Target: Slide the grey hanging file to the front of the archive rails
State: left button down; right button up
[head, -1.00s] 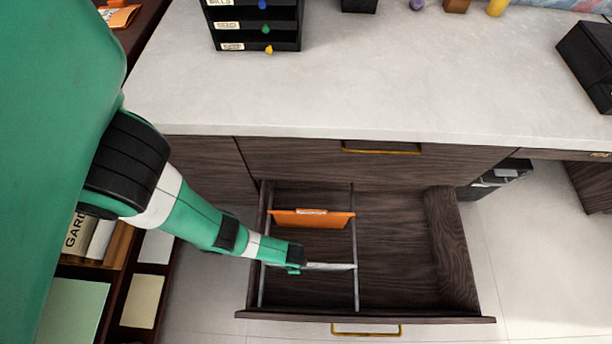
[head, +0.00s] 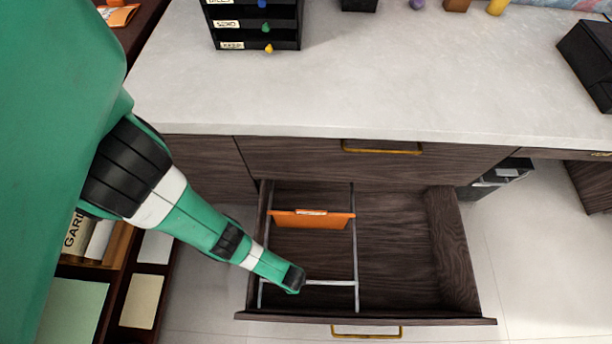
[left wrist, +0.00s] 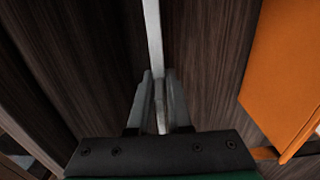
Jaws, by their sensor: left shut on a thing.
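The grey hanging file shows in the head view as a thin pale strip (head: 330,283) across the archive rails, near their front end. My left gripper (head: 292,287) reaches down into the open drawer at the strip's left end. In the left wrist view the fingers (left wrist: 156,102) are shut on the pale top edge of the grey file (left wrist: 153,40), seen edge-on. The file's faces are mostly hidden. The archive rails (head: 355,250) run from back to front in the drawer's left part. My right gripper is not in view.
An orange hanging file (head: 312,220) hangs farther back on the rails and shows at right in the left wrist view (left wrist: 285,75). The drawer's front panel (head: 420,319) is close in front of the grey file. The drawer's right part (head: 400,255) is empty.

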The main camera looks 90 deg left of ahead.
pick_arm(q)
jog(key=shift+s+d, duration=0.1)
jog(key=shift+d, duration=0.4)
jog(key=c, duration=0.8)
grip_release()
jog(key=shift+o, duration=0.2)
notch_tip(320, 180, up, 12)
jog(key=p, duration=1)
jog(key=shift+f+p, duration=0.2)
jog(key=shift+p, duration=0.15)
